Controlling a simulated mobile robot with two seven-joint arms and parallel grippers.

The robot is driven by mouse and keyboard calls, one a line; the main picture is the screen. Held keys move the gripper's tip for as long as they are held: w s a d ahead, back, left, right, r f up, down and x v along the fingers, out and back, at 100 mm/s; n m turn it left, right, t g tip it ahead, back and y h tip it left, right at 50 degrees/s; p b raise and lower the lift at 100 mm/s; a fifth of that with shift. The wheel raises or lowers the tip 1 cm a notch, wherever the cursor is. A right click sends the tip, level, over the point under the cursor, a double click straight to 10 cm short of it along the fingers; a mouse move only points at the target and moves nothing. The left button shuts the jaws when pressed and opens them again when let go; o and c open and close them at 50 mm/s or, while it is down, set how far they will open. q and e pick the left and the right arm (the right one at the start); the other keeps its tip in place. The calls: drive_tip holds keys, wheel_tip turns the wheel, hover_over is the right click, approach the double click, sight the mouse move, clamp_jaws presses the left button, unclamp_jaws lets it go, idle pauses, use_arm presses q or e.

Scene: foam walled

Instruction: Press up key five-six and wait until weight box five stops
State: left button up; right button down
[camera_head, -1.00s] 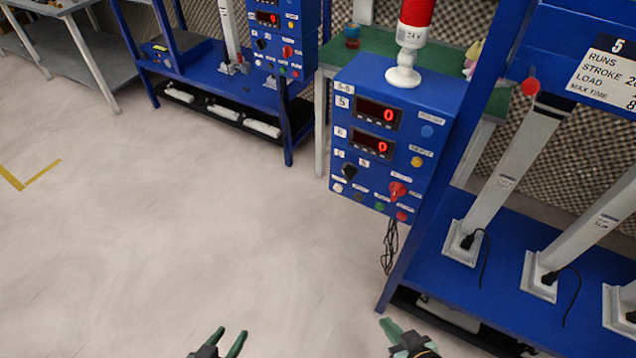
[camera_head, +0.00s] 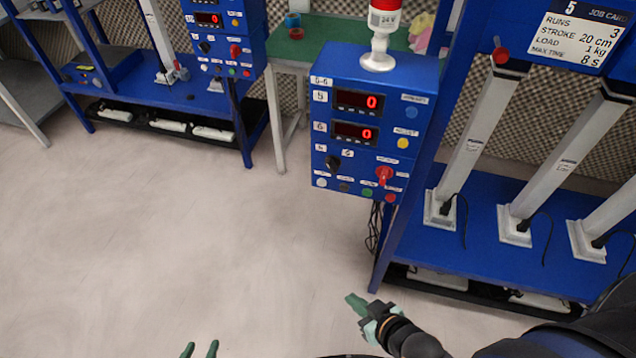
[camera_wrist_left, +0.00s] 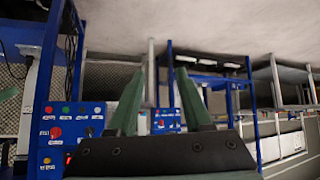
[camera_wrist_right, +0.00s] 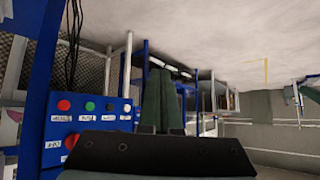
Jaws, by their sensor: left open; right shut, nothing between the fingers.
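The blue control box (camera_head: 350,178) marked 5-6 is in the middle of the head view, with two red displays, 5 (camera_head: 358,101) and 6 (camera_head: 354,132), both reading 0. Below them are a black selector (camera_head: 332,162), a red knob (camera_head: 384,175) and a row of small buttons, white (camera_head: 322,183), dark, green (camera_head: 367,192) and red (camera_head: 390,197). The key labels are too small to read. My right gripper (camera_head: 356,303) is shut and empty, below and apart from the box. My left gripper (camera_head: 200,350) is open at the bottom edge. No weight box is clearly seen.
A blue rack (camera_head: 480,215) with white actuator columns (camera_head: 478,140) and a job card (camera_head: 580,35) stands right of the box. A red and white beacon (camera_head: 380,40) tops the box. Another blue station (camera_head: 222,50) is at upper left. The floor (camera_head: 180,240) is clear.

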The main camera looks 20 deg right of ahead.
use_arm(q)
drive_tip(key=w+d+f+h+b, duration=0.1)
drive_tip(key=d+f+b, duration=0.2)
drive_tip(key=f+b, duration=1.1)
drive_tip(key=b, duration=0.4)
drive_tip(key=shift+w+m+b, duration=0.4)
use_arm(e)
drive_tip(key=w+a+n+t, duration=0.2)
drive_tip(key=w+t, duration=0.4)
drive_tip(key=w, duration=0.4)
drive_tip(key=w+a+r+n+t+y, duration=0.1)
drive_tip(key=w+n+t, duration=0.2)
drive_tip(key=w+t, duration=0.3)
drive_tip(key=f+x, duration=0.1)
drive_tip(key=x, duration=0.3)
drive_tip(key=shift+w, duration=0.25)
use_arm(q)
drive_tip(key=shift+f, duration=0.1)
